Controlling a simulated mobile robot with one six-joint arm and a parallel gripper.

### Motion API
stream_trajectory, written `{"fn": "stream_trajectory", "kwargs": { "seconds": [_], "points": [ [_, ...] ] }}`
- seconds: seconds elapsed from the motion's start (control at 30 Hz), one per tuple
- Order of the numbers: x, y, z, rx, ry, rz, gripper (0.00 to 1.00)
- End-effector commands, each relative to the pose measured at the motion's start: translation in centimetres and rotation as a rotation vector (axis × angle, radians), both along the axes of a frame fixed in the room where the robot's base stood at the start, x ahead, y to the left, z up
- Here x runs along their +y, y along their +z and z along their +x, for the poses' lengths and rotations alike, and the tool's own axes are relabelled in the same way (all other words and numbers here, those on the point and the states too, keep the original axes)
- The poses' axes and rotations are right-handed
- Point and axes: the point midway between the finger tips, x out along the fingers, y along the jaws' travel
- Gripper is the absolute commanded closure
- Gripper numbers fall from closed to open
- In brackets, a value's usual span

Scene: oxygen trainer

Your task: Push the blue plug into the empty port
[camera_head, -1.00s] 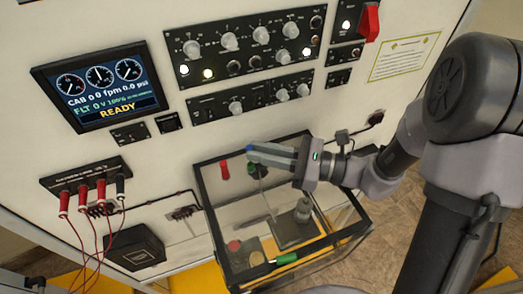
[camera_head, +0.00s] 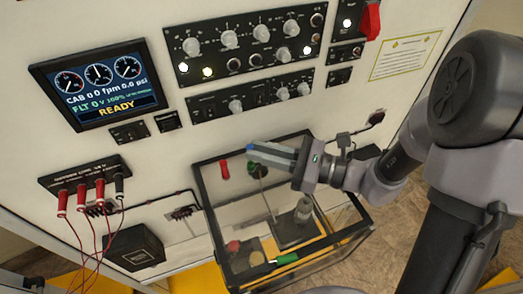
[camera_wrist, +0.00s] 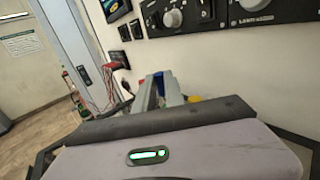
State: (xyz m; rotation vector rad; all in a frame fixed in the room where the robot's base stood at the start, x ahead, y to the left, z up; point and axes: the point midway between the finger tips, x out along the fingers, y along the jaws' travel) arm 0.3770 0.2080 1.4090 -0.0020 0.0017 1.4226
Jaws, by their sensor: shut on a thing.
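My gripper (camera_head: 272,154) reaches in from the right above the clear box, its fingers pointing left. It is shut on the blue plug, of which only a small blue end (camera_head: 250,147) shows at the fingertips. In the wrist view the plug's blue side (camera_wrist: 160,86) shows between the fingers (camera_wrist: 163,92); the rest is hidden. The jack strip (camera_head: 85,179) on the panel at left carries several red plugs (camera_head: 82,196) and a black plug (camera_head: 120,187). The plug is apart from this strip. I cannot tell which opening is the empty port.
The black-framed clear box (camera_head: 222,240) below my gripper holds several small items, including a green-handled one (camera_head: 286,259). A screen (camera_head: 100,88) reading READY and knob panels (camera_head: 250,42) are on the white wall. Red leads (camera_head: 78,240) hang at left. A black box (camera_head: 136,247) sits below the strip.

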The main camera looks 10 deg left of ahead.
Motion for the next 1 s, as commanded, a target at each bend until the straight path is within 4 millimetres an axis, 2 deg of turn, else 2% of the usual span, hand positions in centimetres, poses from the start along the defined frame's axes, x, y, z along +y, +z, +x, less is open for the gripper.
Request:
{"fn": "stream_trajectory", "kwargs": {
  "seconds": [1.0],
  "points": [
    [0.0, -1.5, 0.0, 0.000, -0.004, 0.000, 1.00]
  ]
}}
